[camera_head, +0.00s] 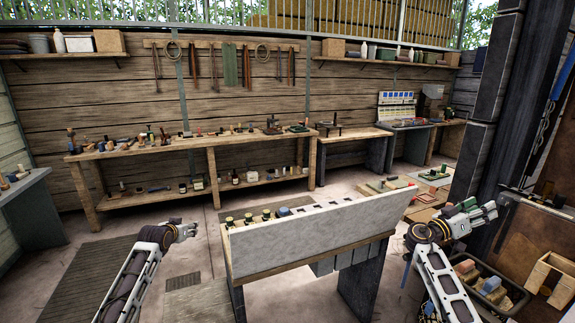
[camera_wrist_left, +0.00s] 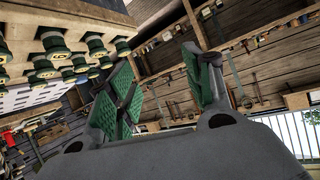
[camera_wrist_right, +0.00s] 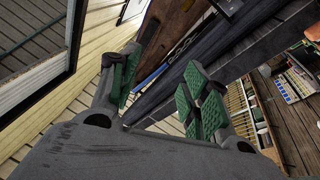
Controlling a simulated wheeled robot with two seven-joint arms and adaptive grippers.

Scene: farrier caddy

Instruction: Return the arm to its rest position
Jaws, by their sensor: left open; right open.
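My left gripper (camera_head: 188,230) is in the air left of the caddy bench in the head view. Its green-padded fingers (camera_wrist_left: 165,85) are apart and empty in the left wrist view. My right gripper (camera_head: 482,215) is in the air right of the bench, beside the dark post. Its fingers (camera_wrist_right: 160,95) are apart and empty in the right wrist view. The caddy bench (camera_head: 310,238) has a pale upright board along its front. Several green-and-black items (camera_head: 248,219) stand behind the board at its left; the board hides their lower parts.
A long wooden workbench (camera_head: 200,143) with tools stands along the back wall. A dark post (camera_head: 485,120) rises at right, near my right gripper. A bin of coloured blocks (camera_head: 485,285) sits below my right arm. Floor left of the caddy bench is open, with a dark mat (camera_head: 88,272).

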